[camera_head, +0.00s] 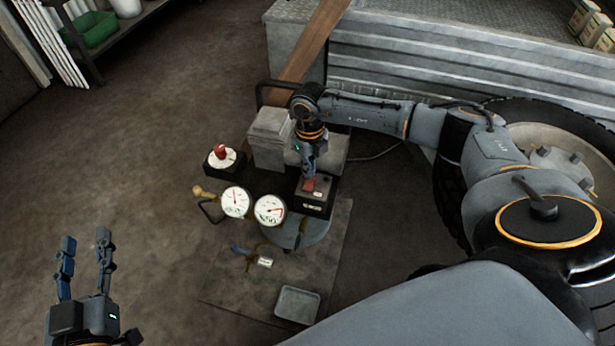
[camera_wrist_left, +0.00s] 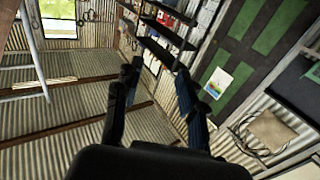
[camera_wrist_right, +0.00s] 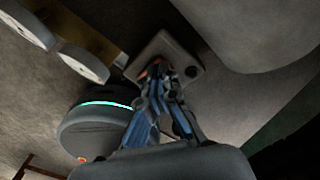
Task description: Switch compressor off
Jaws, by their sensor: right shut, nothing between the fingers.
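The compressor (camera_head: 303,234) stands on the floor in the head view, with two white round gauges (camera_head: 235,202) on its near left side. A dark switch box (camera_head: 316,199) with a red switch (camera_head: 310,184) sits on it, right of the gauges. My right gripper (camera_head: 309,176) is shut and empty, pointing down at the red switch. In the right wrist view its fingertips (camera_wrist_right: 160,80) overlap the red switch (camera_wrist_right: 152,69) on the box (camera_wrist_right: 190,62); whether they touch it I cannot tell. My left gripper (camera_head: 84,262) is open and empty, raised at the lower left.
A red knob on a white dial (camera_head: 221,157) is left of the switch box. A small grey tray (camera_head: 297,305) lies on the mat in front. A large tyre (camera_head: 540,135) and a corrugated metal bed (camera_head: 450,80) bound the right and back. The floor at left is clear.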

